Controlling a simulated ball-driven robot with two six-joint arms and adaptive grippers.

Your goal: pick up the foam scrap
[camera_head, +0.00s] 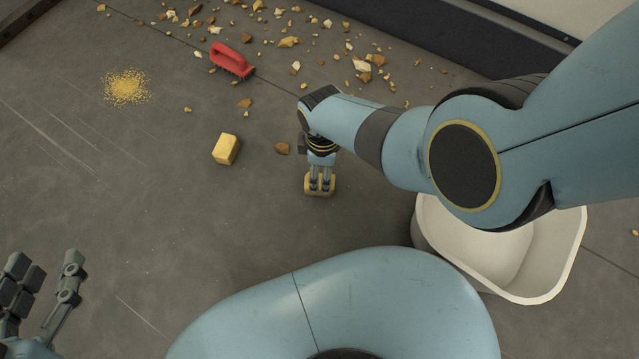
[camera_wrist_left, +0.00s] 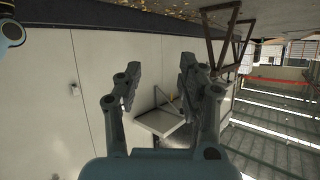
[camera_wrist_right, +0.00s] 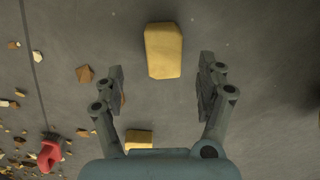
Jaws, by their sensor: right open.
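Two yellow foam-like blocks lie on the grey floor. One (camera_head: 320,190) is under my right gripper (camera_head: 320,178) in the head view. In the right wrist view this block (camera_wrist_right: 163,50) lies between and just ahead of the open, empty fingers (camera_wrist_right: 163,72); I cannot tell its height gap to them. The other block (camera_head: 226,149) lies further left in the head view and shows partly behind the palm in the right wrist view (camera_wrist_right: 138,138). My left gripper (camera_head: 45,275) is open and empty at the lower left, far from both blocks; it also shows in the left wrist view (camera_wrist_left: 160,78).
A red-handled brush (camera_head: 232,60) lies at the upper left. Several brown and yellow chips (camera_head: 360,66) are scattered at the top. A pile of yellow crumbs (camera_head: 126,88) is at left. A white bin (camera_head: 570,250) stands at right, partly behind my arm.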

